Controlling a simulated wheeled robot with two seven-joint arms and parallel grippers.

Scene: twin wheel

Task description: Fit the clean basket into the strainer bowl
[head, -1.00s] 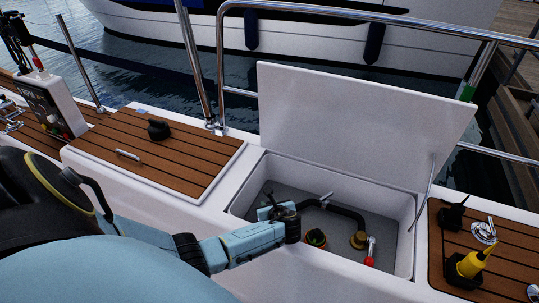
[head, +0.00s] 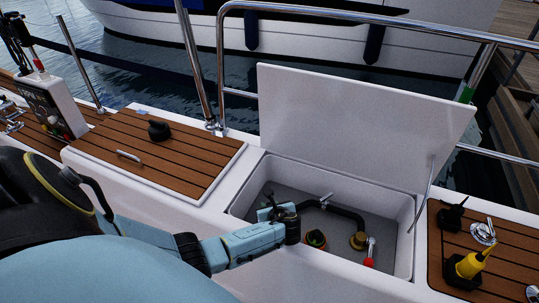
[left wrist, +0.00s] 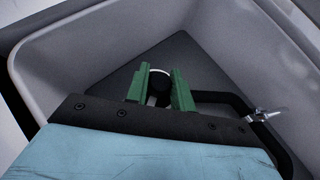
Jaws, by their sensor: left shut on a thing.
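My left gripper (head: 276,213) reaches over the near left part of the open locker. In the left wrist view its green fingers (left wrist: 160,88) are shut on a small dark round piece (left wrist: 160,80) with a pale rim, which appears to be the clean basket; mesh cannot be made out. The strainer bowl cannot be told apart; the hand hides the spot where the black hose (head: 337,208) begins. Whether the basket touches the bowl cannot be seen. My right gripper is in neither view.
The white locker (head: 405,225) has its lid (head: 365,115) propped up. Inside are a round brown-rimmed fitting (head: 315,239), a brass fitting (head: 358,241) and a red-tipped handle (head: 369,261).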

